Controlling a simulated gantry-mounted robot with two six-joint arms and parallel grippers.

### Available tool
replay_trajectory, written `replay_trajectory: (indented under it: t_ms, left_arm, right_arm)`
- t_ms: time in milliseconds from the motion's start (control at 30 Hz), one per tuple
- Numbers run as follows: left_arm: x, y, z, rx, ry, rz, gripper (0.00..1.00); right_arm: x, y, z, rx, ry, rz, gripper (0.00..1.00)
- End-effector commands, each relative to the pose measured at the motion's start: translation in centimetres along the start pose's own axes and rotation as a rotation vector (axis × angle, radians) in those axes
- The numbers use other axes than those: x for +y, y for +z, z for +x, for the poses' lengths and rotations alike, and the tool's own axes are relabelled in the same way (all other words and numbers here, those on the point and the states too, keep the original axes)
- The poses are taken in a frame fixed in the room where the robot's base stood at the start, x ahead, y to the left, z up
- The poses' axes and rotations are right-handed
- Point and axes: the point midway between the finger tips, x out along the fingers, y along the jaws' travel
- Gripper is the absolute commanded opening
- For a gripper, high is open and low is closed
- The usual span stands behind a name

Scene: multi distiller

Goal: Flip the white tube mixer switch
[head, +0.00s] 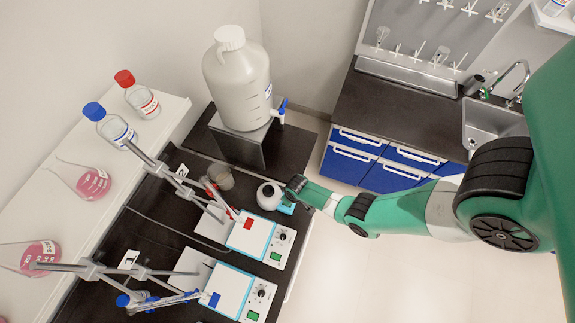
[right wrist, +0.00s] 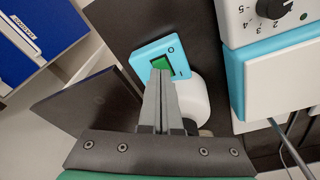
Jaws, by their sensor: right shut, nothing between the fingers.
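The white tube mixer (head: 268,196) is a small round white device with a teal front, at the bench edge in the head view. In the right wrist view its white body (right wrist: 193,100) is partly hidden behind my fingers. Its teal panel (right wrist: 147,53) carries a green rocker switch (right wrist: 158,66) beside a circle mark. My right gripper (head: 290,197) is shut and empty at the mixer's front. In the wrist view its fingertips (right wrist: 162,78) overlap the lower edge of the switch; I cannot tell whether they touch it. My left gripper is not in view.
Two white-and-teal stirrer hotplates (head: 250,235) (head: 228,291) with metal stands are close by on the dark bench. A large white carboy (head: 237,85) stands on a dark stand behind the mixer. Bottles and pink flasks line the white shelf (head: 45,165). The floor on the right is clear.

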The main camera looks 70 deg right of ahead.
Motion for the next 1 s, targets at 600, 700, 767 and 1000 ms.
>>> replay_trajectory:
  t_ms: [600,700,767,1000]
  left_arm:
    - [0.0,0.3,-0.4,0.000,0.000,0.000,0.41]
    - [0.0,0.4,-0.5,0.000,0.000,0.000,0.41]
    - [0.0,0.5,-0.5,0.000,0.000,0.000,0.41]
    - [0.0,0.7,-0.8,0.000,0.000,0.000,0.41]
  right_arm:
    - [0.0,0.1,0.5,0.000,0.000,0.000,0.00]
    - [0.0,0.1,0.7,0.000,0.000,0.000,0.00]
    - [0.0,0.1,0.8,0.000,0.000,0.000,0.00]
    - [0.0,0.2,1.1,0.000,0.000,0.000,0.00]
